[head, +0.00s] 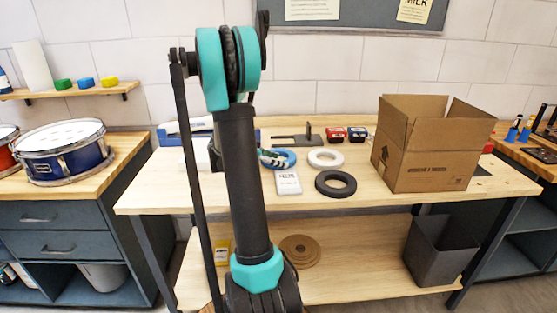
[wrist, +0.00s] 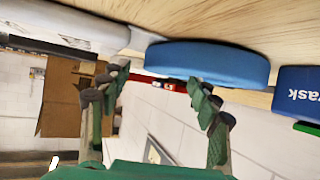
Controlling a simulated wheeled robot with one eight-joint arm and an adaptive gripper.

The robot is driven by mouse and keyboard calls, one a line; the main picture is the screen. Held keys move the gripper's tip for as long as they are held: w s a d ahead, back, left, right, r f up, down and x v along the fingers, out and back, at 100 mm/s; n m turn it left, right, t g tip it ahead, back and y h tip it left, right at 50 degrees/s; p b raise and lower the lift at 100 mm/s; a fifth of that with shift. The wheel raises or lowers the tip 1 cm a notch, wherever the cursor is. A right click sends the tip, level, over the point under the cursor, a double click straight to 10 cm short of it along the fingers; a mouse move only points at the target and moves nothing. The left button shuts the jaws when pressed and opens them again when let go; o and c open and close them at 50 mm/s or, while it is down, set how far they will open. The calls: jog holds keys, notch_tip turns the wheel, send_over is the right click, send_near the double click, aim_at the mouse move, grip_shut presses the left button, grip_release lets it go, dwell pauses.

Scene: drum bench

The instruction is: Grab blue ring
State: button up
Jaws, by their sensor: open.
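The blue ring (head: 290,155) lies on the wooden bench, partly hidden behind my arm and gripper in the head view. In the wrist view the blue ring (wrist: 205,62) shows nearly edge-on, just beyond the fingertips. My gripper (wrist: 162,80) is open, with its two green and dark fingers apart and nothing between them. The ring is close ahead of the fingers; whether they touch it I cannot tell. In the head view my gripper (head: 271,158) is small and lies at the ring's left side.
A white ring (head: 325,158), a black ring (head: 335,184) and a white labelled box (head: 288,182) lie close by. A cardboard box (head: 423,150) stands open at the right. A blue block with lettering (wrist: 295,92) is beside the ring in the wrist view.

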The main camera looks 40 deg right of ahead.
jog(key=x, duration=0.3)
jog(key=shift+w+d, duration=0.1)
jog(key=shift+d, duration=0.05)
jog(key=c, duration=0.9)
